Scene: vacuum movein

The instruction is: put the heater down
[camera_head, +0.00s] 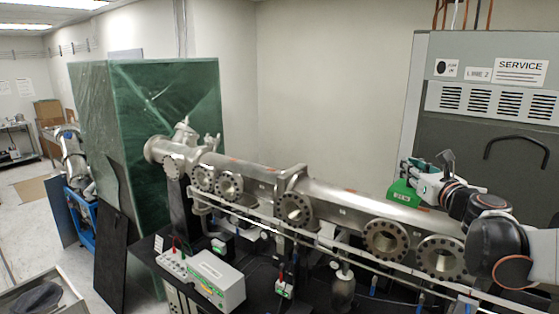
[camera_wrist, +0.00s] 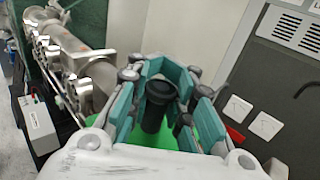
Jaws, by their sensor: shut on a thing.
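The heater shows in the wrist view as a black cylinder (camera_wrist: 154,106) above a bright green part (camera_wrist: 186,138). In the head view its green part (camera_head: 402,193) shows beside the steel beam tube. My gripper (camera_wrist: 163,88) has teal finger pads on both sides of the heater and is shut on it. In the head view my gripper (camera_head: 424,178) is at the right, in front of the grey cabinet and near the upper side of the tube. The heater's lower end is hidden. I cannot tell whether it touches anything below.
The long steel beam tube (camera_head: 340,201) with flanged ports runs across the middle. A grey service cabinet (camera_head: 405,120) stands behind my arm. A green wrapped crate (camera_head: 140,130) stands left. A white and green box (camera_head: 216,280) sits in front of the tube. Floor shows at far left.

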